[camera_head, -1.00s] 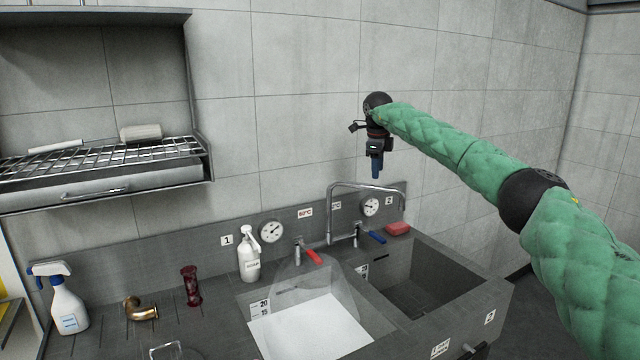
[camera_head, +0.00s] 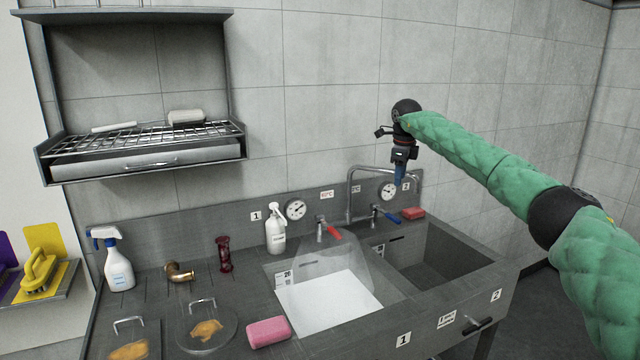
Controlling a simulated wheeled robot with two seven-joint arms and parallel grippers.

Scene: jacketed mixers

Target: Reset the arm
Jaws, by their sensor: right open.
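My right arm comes in from the right in a green padded sleeve. My right gripper (camera_head: 400,175) points down in front of the tiled wall, above the back of the sink unit and near the tap. It is open, and I see nothing held in it. It is apart from the tap (camera_head: 352,195) and the blue-handled valve (camera_head: 385,214) below it. My left gripper is not in view.
A white bottle (camera_head: 276,232), spray bottle (camera_head: 118,262), brass elbow (camera_head: 179,272) and pink sponge (camera_head: 268,331) stand on the counter. A rack (camera_head: 140,150) hangs at left.

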